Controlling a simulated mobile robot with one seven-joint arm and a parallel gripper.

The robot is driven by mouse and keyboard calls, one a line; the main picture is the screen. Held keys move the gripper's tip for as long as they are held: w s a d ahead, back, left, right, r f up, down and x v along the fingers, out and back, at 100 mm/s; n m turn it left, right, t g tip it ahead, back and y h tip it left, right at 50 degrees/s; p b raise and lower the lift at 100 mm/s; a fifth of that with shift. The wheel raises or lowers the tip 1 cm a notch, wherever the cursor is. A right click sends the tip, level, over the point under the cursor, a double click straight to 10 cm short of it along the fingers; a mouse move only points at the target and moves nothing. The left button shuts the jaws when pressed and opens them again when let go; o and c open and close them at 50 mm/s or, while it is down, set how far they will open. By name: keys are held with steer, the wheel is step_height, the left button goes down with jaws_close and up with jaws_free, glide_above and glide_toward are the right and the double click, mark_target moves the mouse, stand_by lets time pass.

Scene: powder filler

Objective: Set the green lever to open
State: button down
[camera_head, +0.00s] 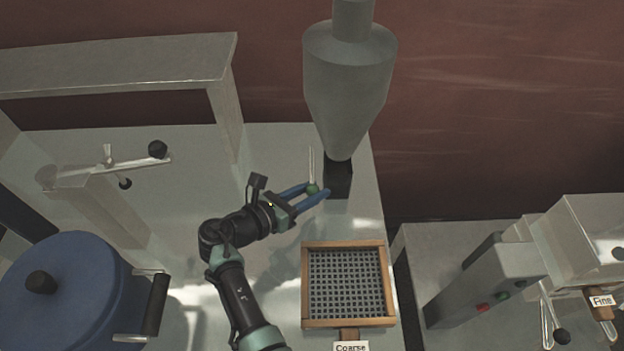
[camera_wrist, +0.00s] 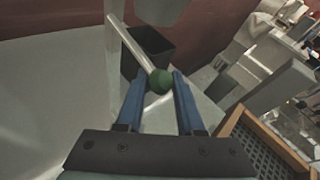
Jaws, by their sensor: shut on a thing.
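The green lever (camera_head: 313,189) is a thin metal rod with a green ball at its end, beside the black outlet under the grey hopper (camera_head: 348,75). In the head view its rod stands above the ball. In the wrist view the lever (camera_wrist: 159,81) slants down from the upper left, and its green ball sits between the fingertips. My gripper (camera_head: 312,190) has its blue fingers on either side of the ball and is shut on it. It also shows in the wrist view (camera_wrist: 157,84).
A wood-framed sieve (camera_head: 304,285) marked "Coarse" lies just in front of my gripper. A blue lidded pot (camera_head: 75,290) stands at the lower left, and a metal stand with a black-knobbed crank (camera_head: 157,150) is behind it. A machine with buttons (camera_head: 490,285) stands at the right.

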mark_target(311, 183)
step_height(311, 183, up, 4)
steer(key=n+g+p, duration=0.1)
steer(key=g+p, duration=0.1)
steer(key=p, duration=0.4)
steer(key=shift+r+y, duration=0.15)
steer(key=shift+y, duration=0.15)
steer(key=r+g+p, duration=0.1)
steer(key=r+n+g+p, duration=0.1)
steer(key=p, duration=0.1)
steer(key=shift+w+n+y, duration=0.3)
steer(key=shift+w+r+p, duration=0.2)
steer(key=shift+r+p, duration=0.25)
steer(key=shift+p, duration=0.2)
steer(key=shift+w, duration=0.1)
steer(key=c, duration=0.5)
jaws_free()
steer(key=shift+c, duration=0.2)
steer(key=shift+a, duration=0.1)
steer(key=v, duration=1.2)
steer(key=shift+s+a, duration=0.3)
steer(key=shift+s, duration=0.1)
